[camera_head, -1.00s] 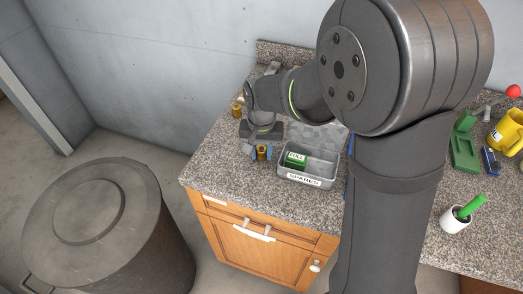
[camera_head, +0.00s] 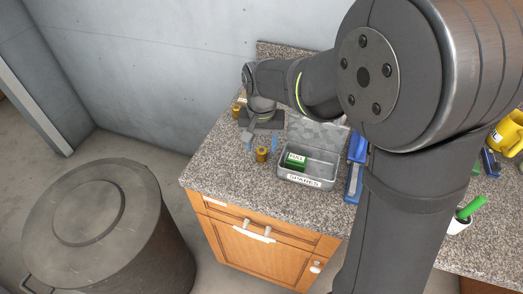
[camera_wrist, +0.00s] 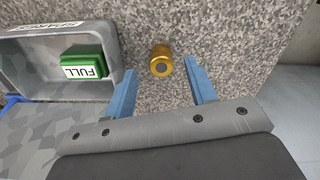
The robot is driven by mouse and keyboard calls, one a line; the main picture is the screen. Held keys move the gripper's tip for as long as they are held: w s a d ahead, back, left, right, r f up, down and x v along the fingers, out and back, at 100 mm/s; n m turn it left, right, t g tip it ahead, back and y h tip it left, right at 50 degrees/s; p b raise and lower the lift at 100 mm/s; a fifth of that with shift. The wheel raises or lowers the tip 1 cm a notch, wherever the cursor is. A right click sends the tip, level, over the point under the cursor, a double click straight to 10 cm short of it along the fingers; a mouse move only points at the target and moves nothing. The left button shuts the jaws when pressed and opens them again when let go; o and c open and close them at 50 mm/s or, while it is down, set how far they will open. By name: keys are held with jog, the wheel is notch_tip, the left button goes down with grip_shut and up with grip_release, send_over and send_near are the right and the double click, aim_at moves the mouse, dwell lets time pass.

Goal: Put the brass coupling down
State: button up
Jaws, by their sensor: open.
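The brass coupling (camera_head: 262,154) stands on the speckled counter, left of the grey bin marked SPARES (camera_head: 321,163). My gripper (camera_head: 262,143) is open behind it, with its blue fingers apart and empty. In the wrist view the coupling (camera_wrist: 161,61) lies just beyond the fingertips of my gripper (camera_wrist: 163,77), roughly centred between them and touching neither. A second brass piece (camera_head: 237,110) shows at the counter's back left, partly hidden by my arm.
The SPARES bin holds a green block marked FULL (camera_wrist: 84,70). Blue items (camera_head: 355,170) stand right of the bin. Counter left of the coupling is clear.

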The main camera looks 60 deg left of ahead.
notch_tip(320, 180, up, 7)
jog(key=shift+f, duration=0.15)
jog(key=shift+o, duration=0.6)
jog(key=shift+r, duration=0.55)
jog(key=n+t+h, duration=0.3)
jog(key=n, duration=1)
send_near(260, 149)
jog(key=shift+n+h, duration=0.3)
jog(key=x, duration=1)
jog(key=shift+a+f, duration=0.15)
jog(key=shift+f, duration=0.15)
jog(key=c, duration=1.2)
jog(key=shift+o, duration=0.2)
jog(key=shift+r, duration=0.1)
